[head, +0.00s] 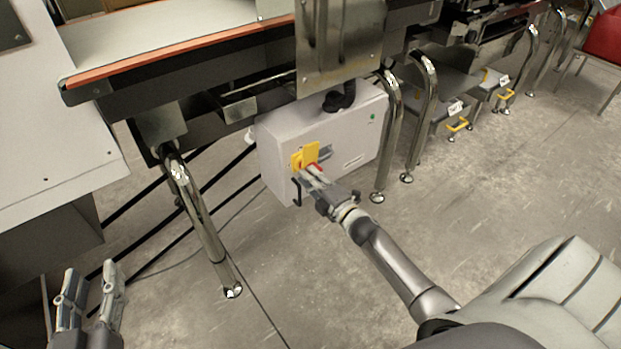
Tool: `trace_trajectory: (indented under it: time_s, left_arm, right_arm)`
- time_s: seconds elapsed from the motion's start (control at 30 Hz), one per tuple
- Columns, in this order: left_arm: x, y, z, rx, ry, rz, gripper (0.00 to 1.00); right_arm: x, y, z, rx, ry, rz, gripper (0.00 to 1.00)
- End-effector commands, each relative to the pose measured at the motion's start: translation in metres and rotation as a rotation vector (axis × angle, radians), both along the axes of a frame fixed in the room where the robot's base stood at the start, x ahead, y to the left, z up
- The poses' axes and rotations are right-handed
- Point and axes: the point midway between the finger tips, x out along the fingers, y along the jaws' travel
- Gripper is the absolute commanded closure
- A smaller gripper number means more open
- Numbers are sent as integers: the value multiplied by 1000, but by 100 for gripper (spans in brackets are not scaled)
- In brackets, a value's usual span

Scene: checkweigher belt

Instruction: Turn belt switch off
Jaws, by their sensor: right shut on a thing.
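The belt switch (303,159) is a yellow plate with a red part on the front of a light grey control box (345,140) under the belt. My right gripper (314,172) is at the switch, with its fingers shut on the red part, which they mostly hide. I cannot tell which way the red part is turned. My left gripper (89,290) is at the lower left, its two fingers apart and empty, well away from the box.
The conveyor belt (170,40) with an orange edge runs above the box. Chrome legs (205,225) stand left and right of the box. Grey bins with yellow handles (457,124) are at the back right. The floor (480,200) at right is clear.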

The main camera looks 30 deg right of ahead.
Motion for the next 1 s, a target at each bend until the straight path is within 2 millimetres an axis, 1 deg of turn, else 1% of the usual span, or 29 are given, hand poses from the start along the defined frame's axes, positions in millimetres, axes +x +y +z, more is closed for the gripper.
trace_trajectory:
  time_s: [0.1, 0.3, 0.77, 0.8, 0.93, 1.0]
  left_arm:
    - [1, -2, 9, -13, -49, -3, 60]
    - [1, -3, 18, -25, -97, -5, 60]
    - [1, -3, 21, -27, -107, -6, 60]
    - [1, -3, 21, -27, -107, -6, 60]
    - [1, -3, 21, -27, -107, -6, 60]
    - [1, -3, 21, -27, -107, -6, 60]
  right_arm:
    - [0, 1, -3, -45, -3, 0, 100]
    - [0, 1, -4, -89, -5, 1, 100]
    - [-1, 1, -4, -102, -5, 1, 100]
    - [-1, 1, -4, -102, -5, 1, 82]
    - [0, 1, -4, -101, -6, 1, 66]
    - [0, 1, -3, -100, -6, 1, 64]
